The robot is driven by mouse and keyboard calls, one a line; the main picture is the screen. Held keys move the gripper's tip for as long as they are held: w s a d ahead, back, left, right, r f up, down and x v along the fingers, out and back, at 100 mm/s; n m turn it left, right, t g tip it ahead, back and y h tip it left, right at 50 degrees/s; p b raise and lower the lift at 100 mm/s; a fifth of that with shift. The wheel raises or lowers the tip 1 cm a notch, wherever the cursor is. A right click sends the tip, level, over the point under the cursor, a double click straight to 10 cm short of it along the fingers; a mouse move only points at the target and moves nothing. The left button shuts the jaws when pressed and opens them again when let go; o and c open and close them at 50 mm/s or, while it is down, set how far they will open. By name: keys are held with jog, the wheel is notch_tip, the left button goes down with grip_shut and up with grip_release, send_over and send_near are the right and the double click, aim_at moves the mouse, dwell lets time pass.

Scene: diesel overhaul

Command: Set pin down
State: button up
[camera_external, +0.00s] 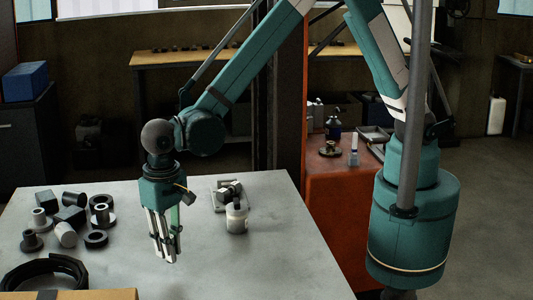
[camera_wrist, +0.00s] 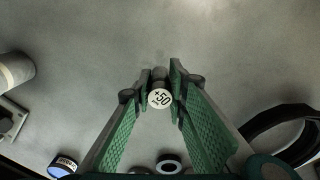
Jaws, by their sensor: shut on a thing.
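A small dark pin with a white end face marked "+50" (camera_wrist: 159,98) is held between the green-padded fingers of my gripper (camera_wrist: 161,82) in the wrist view. The labelled end faces the camera. In the outside view my gripper (camera_external: 167,252) points straight down over the middle of the grey table (camera_external: 215,270), with its fingers close to the surface. The pin cannot be made out there. Whether the pin's lower end touches the table cannot be told.
Several dark and grey cylinders, blocks and rings (camera_external: 66,235) lie to the left. A black curved band (camera_external: 45,268) and a cardboard box (camera_external: 80,294) are at the front left. The table's front right is clear.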

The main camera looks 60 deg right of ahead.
jog(key=shift+f, duration=1.85)
jog(key=shift+f, duration=0.15)
jog(key=o, duration=1)
jog(key=shift+r, duration=0.2)
jog(key=shift+r, duration=5.95)
